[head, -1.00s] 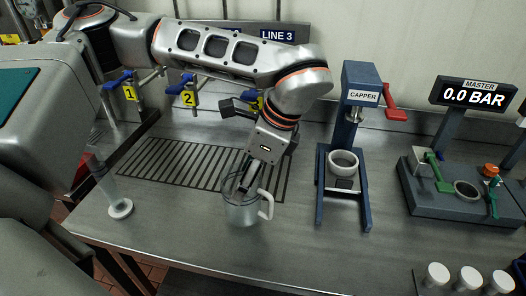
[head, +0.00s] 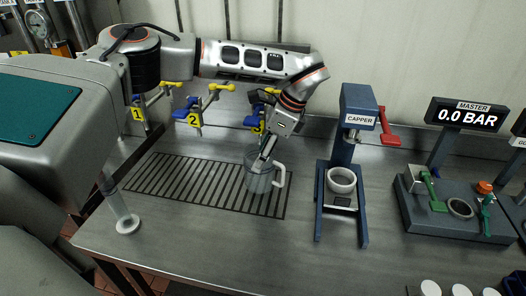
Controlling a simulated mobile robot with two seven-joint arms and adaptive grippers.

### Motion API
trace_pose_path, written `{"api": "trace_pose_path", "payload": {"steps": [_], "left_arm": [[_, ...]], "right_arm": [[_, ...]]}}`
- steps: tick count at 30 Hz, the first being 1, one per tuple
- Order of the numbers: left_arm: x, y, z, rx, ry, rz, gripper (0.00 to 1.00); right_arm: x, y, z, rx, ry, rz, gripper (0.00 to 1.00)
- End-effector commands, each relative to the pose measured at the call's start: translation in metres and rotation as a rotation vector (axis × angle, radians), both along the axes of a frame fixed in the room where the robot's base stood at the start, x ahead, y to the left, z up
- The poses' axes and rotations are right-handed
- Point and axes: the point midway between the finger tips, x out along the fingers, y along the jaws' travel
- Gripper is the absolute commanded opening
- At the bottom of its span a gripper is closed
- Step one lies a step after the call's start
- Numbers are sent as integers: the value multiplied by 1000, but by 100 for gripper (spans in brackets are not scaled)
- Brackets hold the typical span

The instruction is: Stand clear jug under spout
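The clear jug (head: 258,181), with a pale handle on its right, is upright over the right part of the slatted drain grate (head: 190,187). My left gripper (head: 264,163) reaches down from above and is shut on the jug's wall near the rim. I cannot tell whether the jug's base touches the grate. Behind it, tap 3 (head: 256,125) is partly hidden by my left wrist, and its spout opening is not clear. Tap 2 (head: 195,119) and tap 1 (head: 137,113) stand on the wall further left. My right gripper is not in view.
The blue capper (head: 341,181) stands close on the right. Beyond it is the master station (head: 455,207) with its 0.0 BAR display. A clear tube (head: 122,211) on a white foot stands at the front left. The bench in front of the grate is clear.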

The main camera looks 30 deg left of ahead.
Motion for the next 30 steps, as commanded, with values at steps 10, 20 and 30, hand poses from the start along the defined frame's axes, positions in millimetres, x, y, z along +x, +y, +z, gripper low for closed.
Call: {"api": "trace_pose_path", "payload": {"steps": [10, 20, 30], "left_arm": [[2, 1, -6, 0, 0, 0, 23], [2, 1, -13, 0, 0, 0, 23], [2, 1, -18, 0, 0, 0, 60]], "right_arm": [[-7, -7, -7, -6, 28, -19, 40], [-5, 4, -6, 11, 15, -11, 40], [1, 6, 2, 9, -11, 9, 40]]}}
